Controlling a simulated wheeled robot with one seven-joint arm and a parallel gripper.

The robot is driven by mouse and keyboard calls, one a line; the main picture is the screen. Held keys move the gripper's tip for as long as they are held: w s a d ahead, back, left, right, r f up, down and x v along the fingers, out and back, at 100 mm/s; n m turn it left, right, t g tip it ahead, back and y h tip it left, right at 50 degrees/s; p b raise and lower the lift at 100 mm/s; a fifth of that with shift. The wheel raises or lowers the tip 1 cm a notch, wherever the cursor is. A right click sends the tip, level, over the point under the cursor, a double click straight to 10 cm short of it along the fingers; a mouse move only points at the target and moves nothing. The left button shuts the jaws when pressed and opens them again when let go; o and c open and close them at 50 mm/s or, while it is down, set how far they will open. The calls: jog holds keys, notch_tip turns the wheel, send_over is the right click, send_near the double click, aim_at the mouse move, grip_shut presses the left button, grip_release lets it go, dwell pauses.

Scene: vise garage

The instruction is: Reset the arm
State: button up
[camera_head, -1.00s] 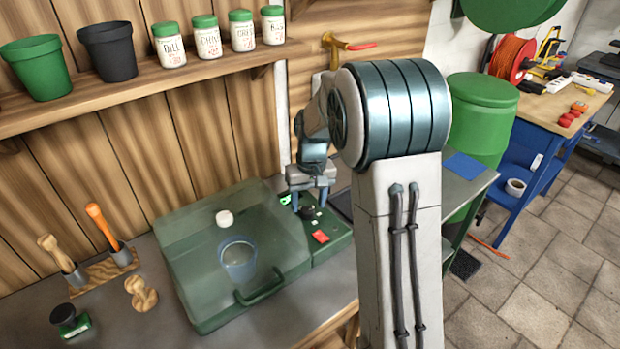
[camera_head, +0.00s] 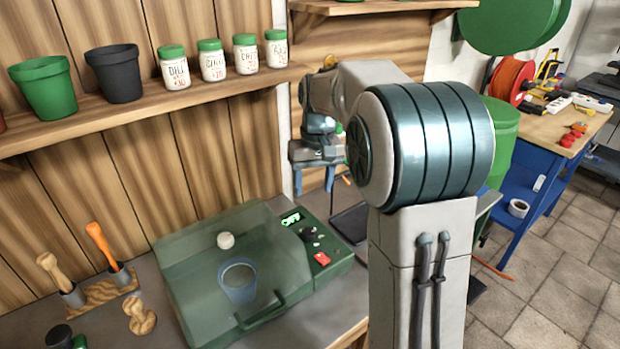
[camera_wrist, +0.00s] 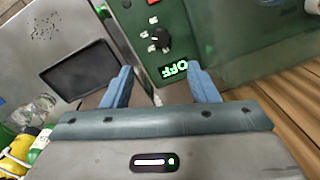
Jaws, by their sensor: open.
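My gripper (camera_head: 314,180) is raised above the back of the bench in the head view, right of the green machine (camera_head: 225,275). Its two blue fingers are apart with nothing between them. In the wrist view my gripper (camera_wrist: 165,88) is open above the machine's control panel. The panel has a black knob (camera_wrist: 160,40), a red button and a display (camera_wrist: 174,70) reading OFF in green. The same panel display (camera_head: 291,218) and red button (camera_head: 322,258) show in the head view. The machine's clear lid is down over a cup (camera_head: 238,282).
A shelf (camera_head: 150,116) above holds pots and several green-lidded jars. Hand tools stand in a wooden holder (camera_head: 105,288) at left. A dark tray (camera_wrist: 80,72) lies beside the panel. Bottles (camera_wrist: 25,145) show at the wrist view's lower left. A blue workbench stands at right.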

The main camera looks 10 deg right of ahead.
jog(key=s+a+f+t, duration=0.1)
jog(key=s+f+t, duration=0.2)
jog(key=s, duration=2.1)
jog(key=shift+s+m+h, duration=0.3)
jog(key=shift+m, duration=0.1)
